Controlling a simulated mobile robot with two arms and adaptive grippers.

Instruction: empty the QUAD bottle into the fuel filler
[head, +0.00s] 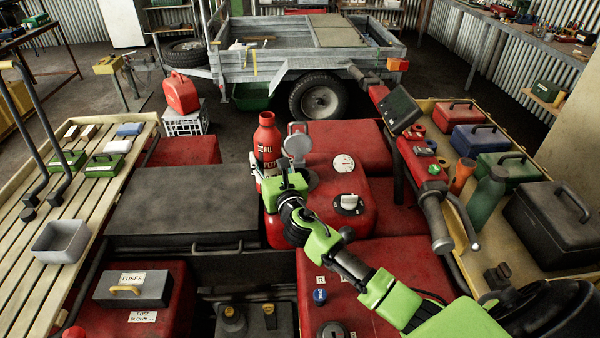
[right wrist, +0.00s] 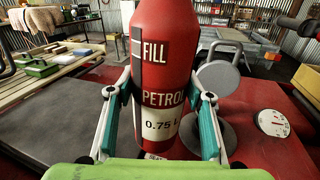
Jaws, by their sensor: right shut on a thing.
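In the right wrist view the bottle (right wrist: 165,70) reads "FILL", "PETROL" and "0.75 L"; no "QUAD" is legible. My right gripper (head: 275,176) is shut around its lower part. I cannot tell whether its base touches the red bodywork. Just right of the bottle is the fuel filler (head: 312,181), partly hidden, with a round grey lid (head: 297,146) raised above it. The raised lid (right wrist: 217,76) also shows in the right wrist view. My left gripper is out of view.
A round white gauge (head: 343,163) and a key switch (head: 348,203) sit right of the filler. The handlebar (head: 437,220) stands further right. A slatted rack (head: 40,215) is at left, a tray of boxes and bottles at right, a trailer (head: 300,50) behind.

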